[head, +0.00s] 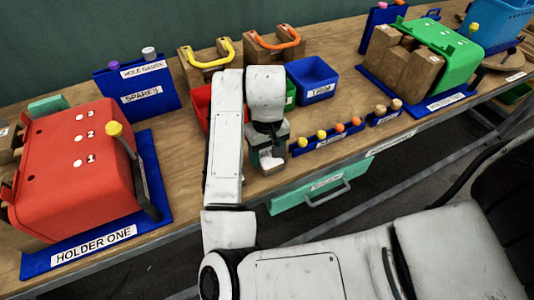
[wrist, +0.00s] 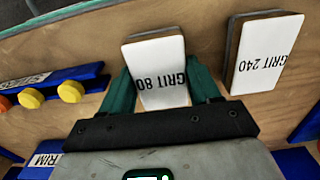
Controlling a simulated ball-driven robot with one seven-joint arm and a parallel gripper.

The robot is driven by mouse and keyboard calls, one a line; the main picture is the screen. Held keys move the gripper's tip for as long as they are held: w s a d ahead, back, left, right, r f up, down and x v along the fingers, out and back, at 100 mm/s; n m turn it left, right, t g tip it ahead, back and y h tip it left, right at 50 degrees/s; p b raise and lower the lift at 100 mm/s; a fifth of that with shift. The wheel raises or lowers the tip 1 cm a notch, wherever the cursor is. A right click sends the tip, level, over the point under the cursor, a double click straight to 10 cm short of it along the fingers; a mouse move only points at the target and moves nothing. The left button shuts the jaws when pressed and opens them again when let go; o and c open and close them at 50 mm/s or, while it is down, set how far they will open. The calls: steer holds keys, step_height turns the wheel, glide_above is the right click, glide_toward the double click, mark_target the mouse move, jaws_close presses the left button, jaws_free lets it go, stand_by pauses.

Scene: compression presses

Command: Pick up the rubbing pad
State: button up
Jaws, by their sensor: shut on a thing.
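A rubbing pad marked GRIT 80 (wrist: 157,62), a white-faced block with brown sides, sits between the two teal fingers of my gripper (wrist: 160,88) in the wrist view. The fingers are shut on its sides. A second pad marked GRIT 240 (wrist: 265,55) lies to the right on the wood, apart from the gripper. In the head view my gripper (head: 266,158) is low over the bench's front edge, and my arm hides most of the pads. I cannot tell whether the held pad touches the bench.
A blue rack (head: 326,140) with yellow and orange knobs stands right of my gripper. A blue TRIM bin (head: 313,77) and yellow and orange handles (head: 207,52) are behind. A red holder (head: 78,170) stands left, a green one (head: 443,52) right. A teal drawer (head: 315,190) is below.

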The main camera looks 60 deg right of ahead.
step_height(320, 180, up, 3)
steer(key=shift+f+p, duration=0.1)
steer(key=shift+p, duration=0.3)
steer(key=s+d+r+p, duration=0.2)
steer(key=s+r, duration=0.7)
steer(key=s, duration=0.5)
steer(key=shift+d+r+p, duration=0.15)
steer(key=shift+r+p, duration=0.2)
steer(key=shift+p, duration=0.25)
steer(key=o, duration=0.4)
steer(key=shift+w, duration=0.1)
steer(key=c, duration=0.4)
steer(key=shift+c, duration=0.2)
steer(key=shift+d, duration=0.1)
